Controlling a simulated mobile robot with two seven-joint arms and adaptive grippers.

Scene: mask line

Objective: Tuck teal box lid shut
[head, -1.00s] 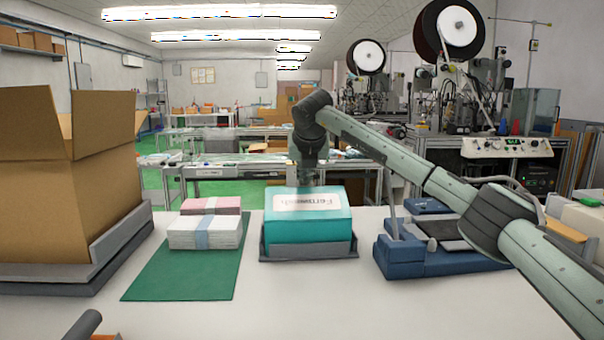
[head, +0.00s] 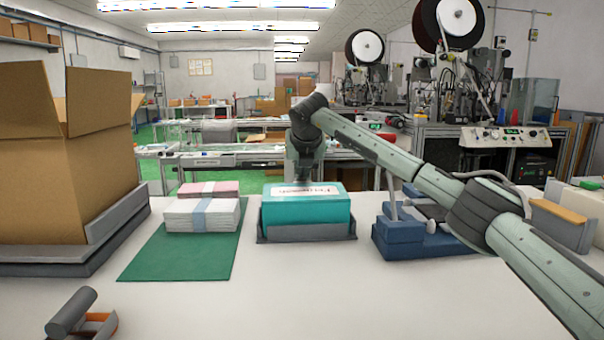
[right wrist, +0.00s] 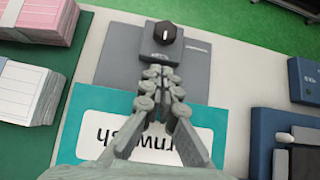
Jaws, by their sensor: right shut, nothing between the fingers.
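The teal box (head: 308,216) sits in a low grey holder (head: 305,237) in the middle of the table. Its top looks flat and carries a white label (head: 305,190); whether the far edge of the lid is tucked in cannot be seen. My right gripper (right wrist: 160,78) is shut and empty. In the right wrist view its fingertips are over the edge of the teal box (right wrist: 95,105) beside the grey plate with a black knob (right wrist: 165,33). In the head view my right gripper (head: 305,182) is at the box's far side, partly hidden; contact is unclear. My left gripper is not in view.
White and pink stacks (head: 202,213) lie on a green mat (head: 180,259) to the left. A large open cardboard box (head: 65,175) stands far left. A blue fixture (head: 400,238) is on the right. A dark cylindrical item (head: 72,312) lies front left.

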